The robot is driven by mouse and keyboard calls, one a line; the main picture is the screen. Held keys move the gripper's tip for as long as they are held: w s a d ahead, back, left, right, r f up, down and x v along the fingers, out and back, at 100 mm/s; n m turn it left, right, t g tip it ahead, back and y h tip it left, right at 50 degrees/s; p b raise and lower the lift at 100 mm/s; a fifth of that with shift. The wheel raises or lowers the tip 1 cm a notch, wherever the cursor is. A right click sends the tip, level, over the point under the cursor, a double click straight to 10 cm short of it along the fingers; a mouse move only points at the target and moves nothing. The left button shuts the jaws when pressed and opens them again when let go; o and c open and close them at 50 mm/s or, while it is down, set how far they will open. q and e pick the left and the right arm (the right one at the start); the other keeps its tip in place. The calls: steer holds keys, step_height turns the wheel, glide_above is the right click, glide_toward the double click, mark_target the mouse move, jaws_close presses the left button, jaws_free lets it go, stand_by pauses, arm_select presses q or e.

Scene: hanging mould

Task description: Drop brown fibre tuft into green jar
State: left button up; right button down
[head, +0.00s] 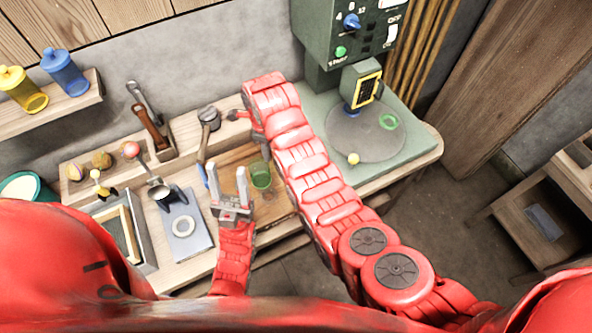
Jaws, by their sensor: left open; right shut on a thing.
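The green jar (261,176) is see-through and stands upright on a brown wooden board. My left gripper (228,180) is open and empty, its two fingers pointing up the picture just left of the jar and apart from it. My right arm reaches in from the right and bends down at its far end. My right gripper (263,146) is mostly hidden by that arm, close above and behind the jar in the picture. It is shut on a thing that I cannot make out. I cannot pick out the brown fibre tuft.
A mallet-like tool (208,118) stands behind. A green machine (346,35) with a round grey plate (366,132) is at the right. A shelf (50,104) holds yellow and blue jars.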

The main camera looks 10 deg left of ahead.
steer(key=shift+w+a+f+n+b, duration=0.2)
steer(key=shift+a+f+b, duration=0.15)
steer(key=shift+a+f, duration=0.3)
steer(key=shift+w+a+f+n+b, duration=0.15)
steer(key=shift+a+f+b, duration=0.15)
steer(key=shift+a+f, duration=0.3)
steer(key=c, duration=0.6)
jaws_free()
